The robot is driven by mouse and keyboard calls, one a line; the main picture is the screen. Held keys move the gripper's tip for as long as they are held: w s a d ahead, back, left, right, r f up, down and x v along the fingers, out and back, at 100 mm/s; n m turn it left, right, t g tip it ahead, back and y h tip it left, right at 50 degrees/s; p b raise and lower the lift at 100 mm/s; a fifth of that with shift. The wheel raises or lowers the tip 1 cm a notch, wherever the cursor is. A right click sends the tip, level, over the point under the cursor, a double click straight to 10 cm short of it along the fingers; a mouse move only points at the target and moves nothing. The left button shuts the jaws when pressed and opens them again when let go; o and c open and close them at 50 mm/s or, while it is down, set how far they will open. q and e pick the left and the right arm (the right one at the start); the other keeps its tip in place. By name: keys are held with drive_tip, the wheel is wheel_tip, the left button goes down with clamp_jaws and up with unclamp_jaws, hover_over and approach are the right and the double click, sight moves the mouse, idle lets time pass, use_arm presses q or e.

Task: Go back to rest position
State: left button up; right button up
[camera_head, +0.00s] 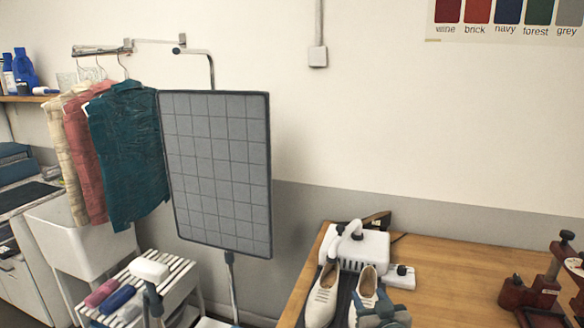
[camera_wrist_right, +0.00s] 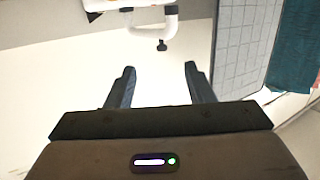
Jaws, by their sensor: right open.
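My right gripper (camera_head: 382,308) shows at the bottom of the head view, in front of a pair of white shoes (camera_head: 322,296) by a white device with a curved pipe (camera_head: 362,249). In the right wrist view my right gripper (camera_wrist_right: 160,72) has its two dark fingers well apart, with nothing between them. The white device's pipe (camera_wrist_right: 158,22) shows beyond the fingertips, at the top of that view. My left gripper does not show in the head view.
The wooden table (camera_head: 450,265) has bare room right of the device, up to a dark red clamp-like tool (camera_head: 535,292). A gridded grey panel (camera_head: 217,170) stands left of the table. Shirts (camera_head: 128,150) hang behind it. A slatted rack (camera_head: 185,272) stands at lower left.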

drive_tip(key=s+d+f+g+h, duration=0.15)
drive_tip(key=s+f+g, duration=0.25)
drive_tip(key=s+f, duration=0.45)
drive_tip(key=s+d+f+g, duration=0.3)
drive_tip(key=s+f, duration=0.2)
drive_tip(key=s, duration=0.7)
drive_tip(key=s+d+f+g+h, duration=0.1)
drive_tip(key=s+d+g, duration=0.15)
drive_tip(key=s, duration=0.65)
drive_tip(key=s+d+f+g, duration=0.1)
drive_tip(key=s+g, duration=0.2)
drive_tip(key=s, duration=0.6)
drive_tip(key=d+f+g, duration=0.2)
drive_tip(key=d+f, duration=0.1)
drive_tip(key=f, duration=2.9)
drive_tip(key=s+d+f+m+b, duration=0.1)
drive_tip(key=s+f, duration=1.7)
drive_tip(key=f, duration=0.1)
drive_tip(key=shift+s+d+g, duration=0.2)
drive_tip(key=shift+s+g, duration=0.15)
drive_tip(key=shift+s, duration=0.05)
